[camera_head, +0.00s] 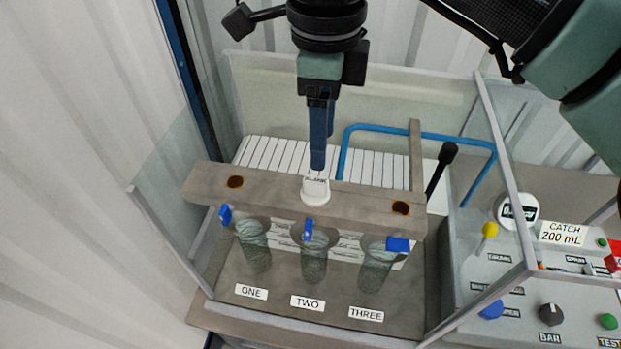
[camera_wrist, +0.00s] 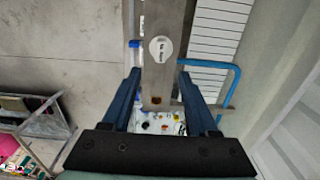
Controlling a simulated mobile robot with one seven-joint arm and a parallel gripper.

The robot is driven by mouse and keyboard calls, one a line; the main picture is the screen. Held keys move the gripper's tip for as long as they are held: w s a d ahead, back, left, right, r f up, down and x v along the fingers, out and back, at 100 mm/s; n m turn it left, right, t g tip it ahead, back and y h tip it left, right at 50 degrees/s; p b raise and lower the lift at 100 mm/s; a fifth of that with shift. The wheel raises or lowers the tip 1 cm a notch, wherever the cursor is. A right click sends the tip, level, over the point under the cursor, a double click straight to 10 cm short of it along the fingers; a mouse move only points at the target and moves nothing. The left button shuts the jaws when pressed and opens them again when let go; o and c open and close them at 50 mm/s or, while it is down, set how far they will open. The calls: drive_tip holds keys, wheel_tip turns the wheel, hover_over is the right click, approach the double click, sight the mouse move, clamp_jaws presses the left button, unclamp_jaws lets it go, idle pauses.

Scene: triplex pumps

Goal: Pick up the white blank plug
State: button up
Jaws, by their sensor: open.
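The white blank plug (camera_head: 315,194) sits upright on the grey-brown beam, at the middle position above the glass marked TWO, with a small label on it. In the wrist view the plug (camera_wrist: 161,50) shows as a round white top with dark lettering. My gripper (camera_head: 318,166) points down just above the plug; in the head view its fingertips overlap the plug's top edge. In the wrist view my gripper (camera_wrist: 160,74) has its fingers spread wide and nothing between them. The plug lies just past the tips, centred between them. I cannot tell the exact height gap.
The beam (camera_head: 255,191) has rust-brown round spots (camera_head: 235,182) at both ends. Glasses (camera_head: 253,245) with blue taps stand below. A blue pipe (camera_head: 385,128) and a black-knobbed lever (camera_head: 440,165) are to the right. Clear panels (camera_head: 180,190) enclose the sides; a control panel (camera_head: 545,290) is at right.

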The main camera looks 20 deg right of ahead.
sight(316, 180)
wheel_tip(316, 180, down, 3)
drive_tip(key=shift+w+r+p, duration=0.1)
drive_tip(key=shift+p, duration=0.2)
drive_tip(key=shift+a+f+p, duration=0.2)
drive_tip(key=shift+f+p, duration=0.4)
drive_tip(key=shift+p, duration=0.05)
drive_tip(key=f+p, duration=0.1)
drive_tip(key=f, duration=0.3)
drive_tip(key=shift+w+p, duration=0.2)
drive_tip(key=shift+p, duration=0.1)
clamp_jaws()
